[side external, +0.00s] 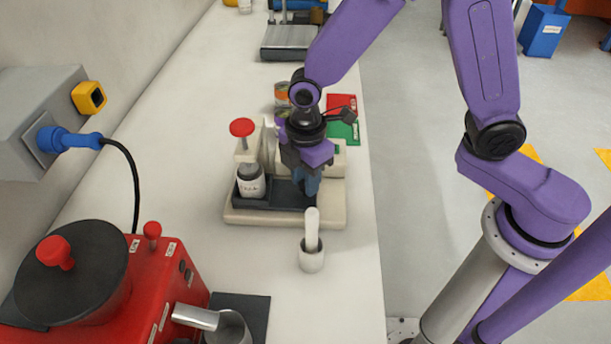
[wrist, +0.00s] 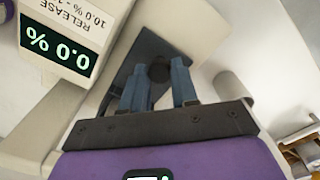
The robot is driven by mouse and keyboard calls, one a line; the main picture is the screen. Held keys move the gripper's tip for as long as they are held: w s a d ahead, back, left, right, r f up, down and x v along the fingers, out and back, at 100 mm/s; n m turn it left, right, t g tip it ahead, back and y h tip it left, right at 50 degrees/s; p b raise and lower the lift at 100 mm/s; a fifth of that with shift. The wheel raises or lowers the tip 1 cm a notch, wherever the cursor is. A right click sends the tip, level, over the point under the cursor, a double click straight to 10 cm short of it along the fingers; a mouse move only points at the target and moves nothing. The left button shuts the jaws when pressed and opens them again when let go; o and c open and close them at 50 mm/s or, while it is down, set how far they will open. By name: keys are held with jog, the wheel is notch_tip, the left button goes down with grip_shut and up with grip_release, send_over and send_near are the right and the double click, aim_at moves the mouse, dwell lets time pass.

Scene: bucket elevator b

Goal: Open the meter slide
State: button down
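The meter slide appears to be the dark plate (wrist: 150,50) with a round black knob (wrist: 160,72) in the wrist view; I cannot be sure which part slides. My gripper (wrist: 162,78) points down at it, with blue fingers apart on either side of the knob. A gap shows between fingers and knob, and contact is not clear. In the side view my gripper (side external: 308,192) is low over the right part of the dark tray (side external: 285,203) on the beige machine (side external: 332,214). The gripper and wrist hide the knob there. A display (wrist: 58,52) reads 0.0 %.
A labelled bottle (side external: 251,183) stands on the tray's left under a red-topped plunger (side external: 242,128). A red machine (side external: 150,285) is at front left. Bare bench lies left of the beige machine.

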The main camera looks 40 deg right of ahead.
jog(key=shift+s+d, duration=3.35)
jog(key=shift+d, duration=0.05)
jog(key=c, duration=0.9)
grip_release()
jog(key=shift+o, duration=0.2)
notch_tip(320, 180, up, 17)
jog(key=shift+r, duration=0.2)
jog(key=s+d+f+m, duration=0.2)
jog(key=s+d+f, duration=0.1)
jog(key=s, duration=0.3)
jog(key=s+d+f+m, duration=0.3)
jog(key=s+d+f, duration=0.1)
jog(key=s+d, duration=0.1)
jog(key=shift+s+d, duration=0.25)
jog(key=shift+s, duration=0.6)
